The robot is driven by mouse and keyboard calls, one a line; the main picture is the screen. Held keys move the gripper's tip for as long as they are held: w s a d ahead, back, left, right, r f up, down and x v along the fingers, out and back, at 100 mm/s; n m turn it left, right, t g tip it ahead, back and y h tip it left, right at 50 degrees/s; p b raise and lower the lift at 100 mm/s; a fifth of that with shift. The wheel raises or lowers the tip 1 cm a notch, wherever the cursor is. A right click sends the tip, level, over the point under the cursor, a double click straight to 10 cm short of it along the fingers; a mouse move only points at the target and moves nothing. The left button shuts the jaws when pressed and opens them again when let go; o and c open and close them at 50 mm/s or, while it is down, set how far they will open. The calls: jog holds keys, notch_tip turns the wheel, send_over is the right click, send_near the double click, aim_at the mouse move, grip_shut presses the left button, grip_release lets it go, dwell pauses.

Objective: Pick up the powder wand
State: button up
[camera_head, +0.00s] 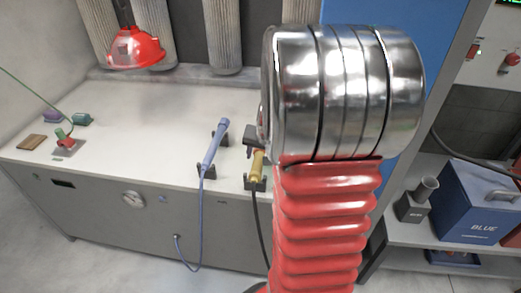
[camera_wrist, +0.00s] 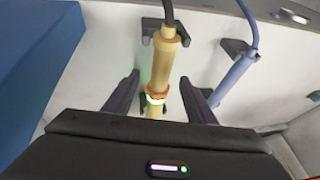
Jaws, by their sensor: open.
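Two wands lie in black cradles on the white bench. The yellow wand (camera_head: 257,166) has a black hose and is partly hidden by my arm in the head view. In the wrist view the yellow wand (camera_wrist: 164,62) runs between the fingers of my gripper (camera_wrist: 160,82), with an orange collar and a glowing ring near its lower end. My gripper is open, one finger on each side, with visible gaps. The blue-violet wand (camera_head: 214,144) lies to the left in the head view, and to the right in the wrist view (camera_wrist: 233,76). No label tells which is the powder wand.
Black cradles (camera_wrist: 150,29) stand close around the wands. A red hood (camera_head: 135,50) hangs over the bench's (camera_head: 120,115) left part. A small clamp device (camera_head: 67,146) and colored blocks sit at far left. A blue box (camera_head: 480,205) stands on the right shelf. The bench's middle is clear.

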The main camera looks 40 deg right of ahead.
aim_at(259, 162)
jog(key=shift+w+f, duration=0.1)
jog(key=shift+f, duration=0.1)
jog(key=shift+x, duration=2.6)
jog(key=shift+f, duration=0.25)
jog(key=c, duration=1.2)
